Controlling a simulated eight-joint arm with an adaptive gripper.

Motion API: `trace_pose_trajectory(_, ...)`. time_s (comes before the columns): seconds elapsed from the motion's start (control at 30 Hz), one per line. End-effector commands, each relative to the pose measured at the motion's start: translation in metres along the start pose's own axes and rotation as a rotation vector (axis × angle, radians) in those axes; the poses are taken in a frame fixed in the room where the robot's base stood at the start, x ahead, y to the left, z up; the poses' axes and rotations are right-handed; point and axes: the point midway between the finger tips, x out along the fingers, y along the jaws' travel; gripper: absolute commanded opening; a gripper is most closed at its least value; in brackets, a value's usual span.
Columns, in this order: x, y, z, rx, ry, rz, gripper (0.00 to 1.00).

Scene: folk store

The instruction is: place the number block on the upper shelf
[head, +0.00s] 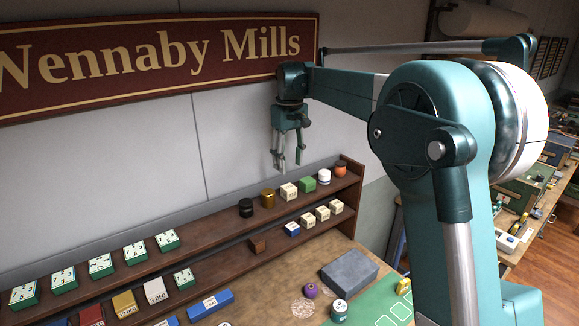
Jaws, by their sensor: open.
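Several green-and-white number blocks stand in a row on the left part of the upper shelf (205,234), one of them at the right end of that row (167,242). Another, similar number block (184,278) stands on the lower shelf, beside the date blocks. I cannot tell from the picture which one the task means. My gripper (287,164) hangs with its fingers down, open and empty. It appears above the right part of the upper shelf, apart from every block.
More jars and small blocks stand to the right. A grey box (350,271) lies on the table.

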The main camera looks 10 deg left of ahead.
Motion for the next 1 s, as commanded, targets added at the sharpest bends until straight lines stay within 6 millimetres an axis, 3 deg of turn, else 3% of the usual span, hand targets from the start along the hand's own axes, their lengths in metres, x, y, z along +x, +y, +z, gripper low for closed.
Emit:
trace_pose_trajectory(0.77, 0.0, 0.0, 0.0, 0.0, 0.0, 0.0, 0.43)
trace_pose_trajectory(1.0, -0.006, 0.003, 0.011, 0.015, 0.01, 0.004, 0.43)
